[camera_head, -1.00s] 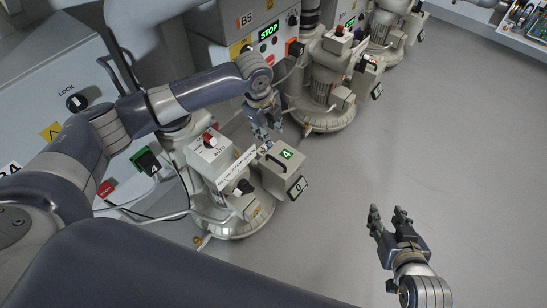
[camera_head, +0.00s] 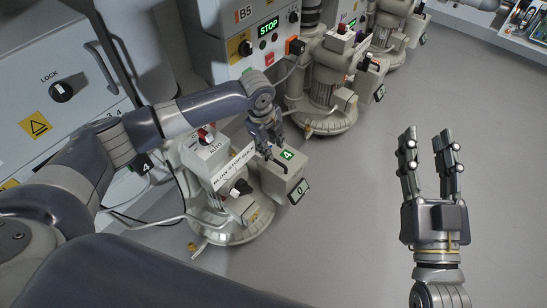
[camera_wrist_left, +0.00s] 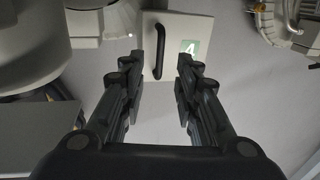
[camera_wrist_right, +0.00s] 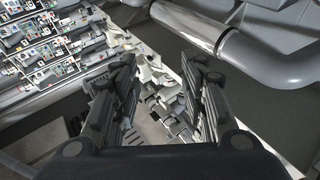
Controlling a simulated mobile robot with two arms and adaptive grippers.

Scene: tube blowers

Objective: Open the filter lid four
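The filter lid four (camera_head: 285,172) is a light grey box top with a green "4" label and a black handle, on the right side of the nearest blower (camera_head: 222,190). In the left wrist view the lid (camera_wrist_left: 192,27) lies ahead, with its black handle (camera_wrist_left: 159,50) between the fingers' lines. My left gripper (camera_head: 272,148) is above the lid, near the handle; its fingers (camera_wrist_left: 158,75) are open, and contact with the handle cannot be told. My right gripper (camera_head: 428,150) is open and empty over the floor at the right; its fingers also show in the right wrist view (camera_wrist_right: 165,80).
Cables and a pipe run beside the nearest blower. The grey floor (camera_head: 350,230) at the right is clear. A shelf with small parts (camera_head: 537,22) is at the far right.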

